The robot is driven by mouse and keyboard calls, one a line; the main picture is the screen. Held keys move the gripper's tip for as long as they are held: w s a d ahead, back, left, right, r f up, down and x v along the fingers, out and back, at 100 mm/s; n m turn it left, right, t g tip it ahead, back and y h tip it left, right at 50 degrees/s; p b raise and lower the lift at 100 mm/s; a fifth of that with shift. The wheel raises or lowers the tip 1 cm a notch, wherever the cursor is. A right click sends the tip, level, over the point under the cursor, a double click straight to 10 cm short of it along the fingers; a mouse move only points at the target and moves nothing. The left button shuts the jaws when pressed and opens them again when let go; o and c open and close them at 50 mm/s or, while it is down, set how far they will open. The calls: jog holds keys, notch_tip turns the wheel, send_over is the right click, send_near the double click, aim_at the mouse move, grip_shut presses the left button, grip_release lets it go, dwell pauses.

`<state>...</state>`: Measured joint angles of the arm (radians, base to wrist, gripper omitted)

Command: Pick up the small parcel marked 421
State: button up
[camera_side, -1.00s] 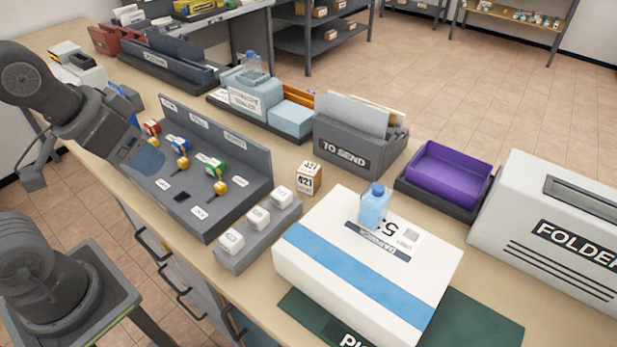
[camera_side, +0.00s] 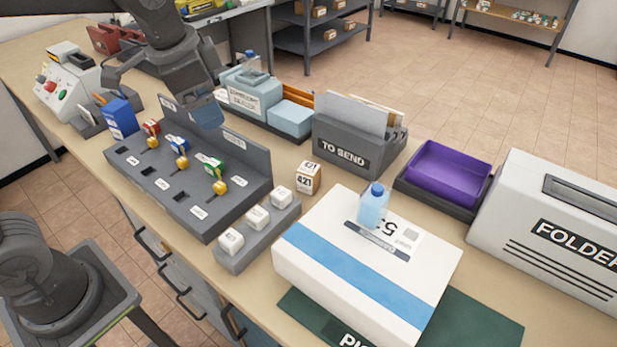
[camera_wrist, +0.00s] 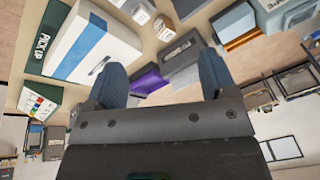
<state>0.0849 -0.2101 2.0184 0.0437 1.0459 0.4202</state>
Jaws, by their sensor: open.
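The small parcel marked 421 (camera_side: 308,178) is a little brown box with a white label. It stands on the table between the row of white cubes and the TO SEND box; a small brown box that looks like it shows at the top of the wrist view (camera_wrist: 164,28). My gripper (camera_side: 207,110) is up and to the left of the parcel, above the back of the grey key panel. In the wrist view, the two blue fingers of my gripper (camera_wrist: 160,78) are apart with nothing held between them.
A large white box with a blue stripe (camera_side: 330,277) lies right of the parcel, with a blue bottle (camera_side: 373,207) on it. The grey key panel (camera_side: 225,205), white cubes (camera_side: 257,218), TO SEND box (camera_side: 345,152) and purple tray (camera_side: 450,175) surround it. Little table is bare around the parcel.

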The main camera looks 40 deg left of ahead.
jog(key=w+d+f+m+g, duration=0.1)
jog(key=w+d+f+m, duration=0.15)
jog(key=w, duration=0.35)
jog(key=w+d+f+m+g, duration=0.1)
jog(key=w+d+f+m, duration=0.15)
jog(key=w, duration=0.35)
jog(key=m+g+y, duration=0.1)
jog(key=m+g, duration=0.1)
jog(key=m, duration=0.3)
send_near(309, 168)
jog(key=f, duration=0.4)
jog(key=a+f, duration=0.1)
jog(key=f, duration=0.7)
jog(key=shift+s+a+f, duration=0.15)
jog(key=shift+s+f, duration=0.1)
jog(key=shift+s, duration=0.05)
jog(key=c, duration=1)
